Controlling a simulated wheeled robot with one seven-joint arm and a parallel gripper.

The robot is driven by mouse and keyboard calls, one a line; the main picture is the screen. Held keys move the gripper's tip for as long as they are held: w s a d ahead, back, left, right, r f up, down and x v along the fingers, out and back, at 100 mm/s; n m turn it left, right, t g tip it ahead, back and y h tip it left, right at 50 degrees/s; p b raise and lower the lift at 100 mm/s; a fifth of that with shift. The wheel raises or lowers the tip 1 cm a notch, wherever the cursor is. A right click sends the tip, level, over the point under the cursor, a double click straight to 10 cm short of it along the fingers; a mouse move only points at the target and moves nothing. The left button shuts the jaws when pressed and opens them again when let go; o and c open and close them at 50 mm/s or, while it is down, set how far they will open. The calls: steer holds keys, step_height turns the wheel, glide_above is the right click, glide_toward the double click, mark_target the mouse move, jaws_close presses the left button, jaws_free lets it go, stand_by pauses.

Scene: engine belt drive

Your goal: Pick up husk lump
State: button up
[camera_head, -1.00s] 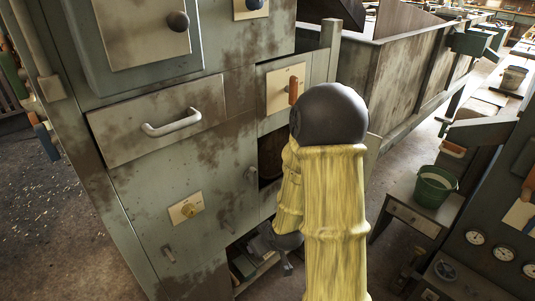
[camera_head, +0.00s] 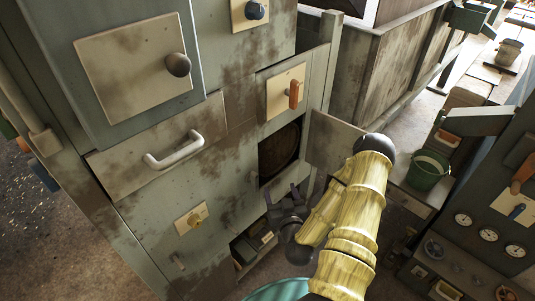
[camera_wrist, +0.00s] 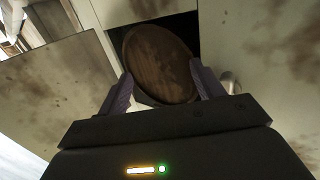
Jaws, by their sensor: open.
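My gripper (camera_head: 282,196) is just below and in front of a dark square opening in the grey-green machine cabinet (camera_head: 150,190). Its jaws are open with nothing between them. In the wrist view, my gripper (camera_wrist: 163,86) points into the opening, its two fingers apart. A brown, worn round disc (camera_wrist: 160,62) fills much of the opening beyond the fingertips. The disc also shows darkly in the head view (camera_head: 281,150). I cannot make out a separate husk lump in either view.
An open hatch door (camera_head: 334,138) stands to the right of the opening. An orange-handled switch plate (camera_head: 287,92) is above it, and a low shelf (camera_head: 255,243) with small items is below. A green bucket (camera_head: 428,172) stands at the right.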

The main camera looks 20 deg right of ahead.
steer(key=shift+f, duration=0.1)
steer(key=b, duration=0.6)
glide_toward(271, 160)
steer(key=x, duration=0.6)
steer(key=shift+w, duration=0.15)
steer(key=x, duration=0.5)
steer(key=shift+w, duration=0.3)
stand_by(0.5)
steer(key=c, duration=1)
